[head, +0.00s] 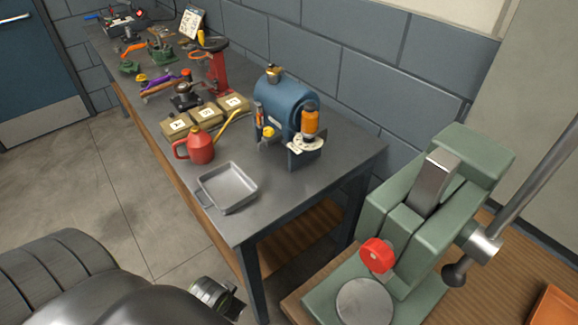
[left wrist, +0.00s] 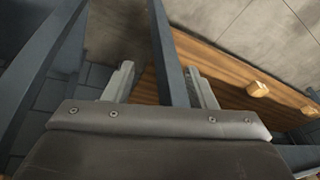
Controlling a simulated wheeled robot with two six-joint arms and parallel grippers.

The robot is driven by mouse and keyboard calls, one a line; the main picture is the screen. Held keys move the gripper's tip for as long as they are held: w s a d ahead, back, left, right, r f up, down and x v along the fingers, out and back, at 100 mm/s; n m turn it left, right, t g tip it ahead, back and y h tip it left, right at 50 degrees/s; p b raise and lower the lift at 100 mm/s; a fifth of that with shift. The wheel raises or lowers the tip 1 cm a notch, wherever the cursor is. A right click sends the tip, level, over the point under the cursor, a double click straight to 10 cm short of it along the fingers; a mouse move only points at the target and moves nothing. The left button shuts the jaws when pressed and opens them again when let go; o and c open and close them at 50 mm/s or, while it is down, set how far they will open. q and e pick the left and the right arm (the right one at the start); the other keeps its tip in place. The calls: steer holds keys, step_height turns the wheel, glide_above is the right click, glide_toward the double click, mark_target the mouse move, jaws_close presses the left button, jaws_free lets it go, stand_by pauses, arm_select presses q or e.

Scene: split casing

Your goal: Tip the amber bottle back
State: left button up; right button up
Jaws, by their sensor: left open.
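The amber bottle (head: 310,122) is at the front of a blue drum-shaped machine (head: 283,103) on the workbench. It looks upright, above a pale round plate (head: 305,145); its exact support is too small to tell. My left gripper shows in the left wrist view (left wrist: 162,84) with its two fingers apart and nothing between them. It is low, beside the bench legs and lower wooden shelf, well away from the bottle. In the head view my left arm is at the bottom, with only part of its wrist showing. My right gripper is not in view.
A grey tray (head: 228,187) and a red oil can (head: 199,147) stand near the bench's front edge. Labelled boxes (head: 206,114) and a red stand (head: 217,72) are further back. A green press (head: 428,215) with a long lever stands at right. Bare bench top lies right of the tray.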

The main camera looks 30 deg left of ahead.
arm_select(q)
step_height(320, 180, up, 6)
steer(key=r+p, duration=0.1)
steer(key=n+t+y+p, duration=0.1)
steer(key=t+p, duration=0.1)
steer(key=t, duration=1.3)
glide_toward(308, 110)
steer(key=w+p, duration=0.1)
steer(key=w, duration=0.2)
steer(key=w+a+p, duration=0.1)
steer(key=w, duration=0.2)
steer(key=w+p, duration=0.1)
steer(key=w, duration=0.3)
steer(key=shift+a+r, duration=0.15)
steer(key=shift+a, duration=0.05)
steer(key=shift+w+a+p, duration=0.15)
steer(key=shift+w+p, duration=0.2)
steer(key=shift+w, duration=0.45)
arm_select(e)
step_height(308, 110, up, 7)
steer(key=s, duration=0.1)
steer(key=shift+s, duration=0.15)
arm_select(q)
jaws_close()
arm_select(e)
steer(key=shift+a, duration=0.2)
